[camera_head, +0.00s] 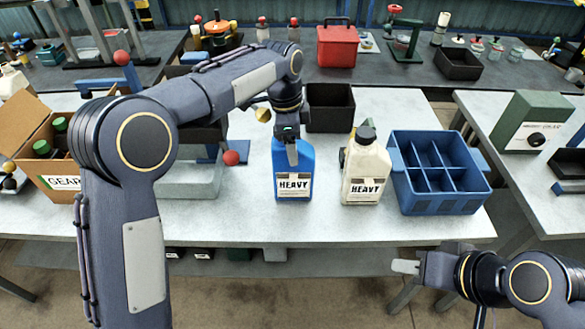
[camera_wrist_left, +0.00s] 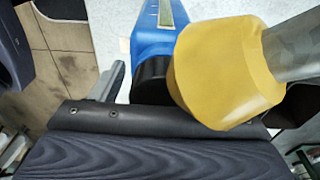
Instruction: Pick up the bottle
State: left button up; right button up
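A blue bottle (camera_head: 292,185) with a "HEAVY" label stands upright on the pale table. My left gripper (camera_head: 291,150) is at its top, with a grey finger in front of the neck. In the left wrist view the blue bottle (camera_wrist_left: 155,38) shows its black cap, and one finger of the left gripper (camera_wrist_left: 105,95) lies beside the cap. The other finger is hidden, so I cannot tell whether it grips. A cream bottle (camera_head: 366,170) with a black cap and "HEAVY" label stands to the right. My right gripper (camera_head: 404,267) is apart from both bottles, its finger gap not visible.
A blue divided crate (camera_head: 437,203) stands right of the cream bottle. A black bin (camera_head: 330,108) is behind the bottles. The front table strip is free.

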pick_arm(q)
grip_shut()
jog(key=shift+r, duration=0.15)
dwell(0.4)
jog(key=shift+r, duration=0.1)
jog(key=shift+w+r, duration=0.1)
jog(key=shift+r, duration=0.4)
jog(key=s+r+b, duration=0.2)
jog(key=s+r, duration=0.9)
jog(key=s, duration=0.3)
jog(key=shift+r+b, duration=0.35)
